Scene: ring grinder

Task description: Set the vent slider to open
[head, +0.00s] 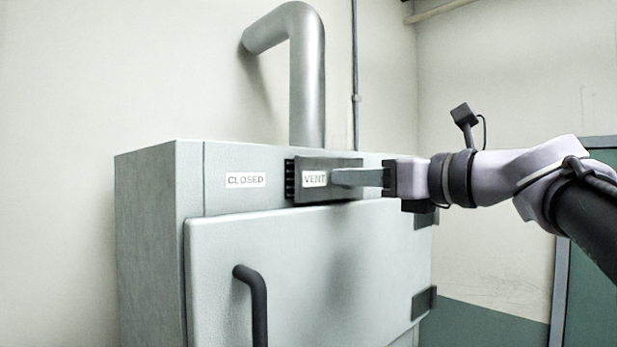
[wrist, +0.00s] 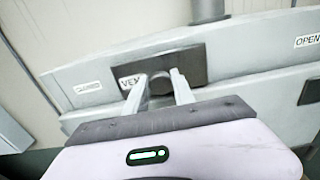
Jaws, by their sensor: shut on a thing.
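The vent slider (head: 312,168) is a dark grey plate with a VENT label, set along the top front of a grey cabinet. A CLOSED label (head: 245,180) is to its left in the head view. In the wrist view, the slider (wrist: 190,62) lies between the CLOSED label (wrist: 88,87) and an OPEN label (wrist: 307,41) farther off to the right. My gripper (head: 342,177) reaches the slider from the right. In the wrist view its fingers (wrist: 157,84) are shut on the slider's round dark knob (wrist: 160,85). The arm hides the OPEN label in the head view.
Below the slider is the cabinet door (head: 310,265) with a dark bar handle (head: 252,300) and hinges on the right. A dark slotted vent (head: 290,180) shows at the plate's left edge. A metal pipe (head: 307,80) rises behind the cabinet top. The room in front is clear.

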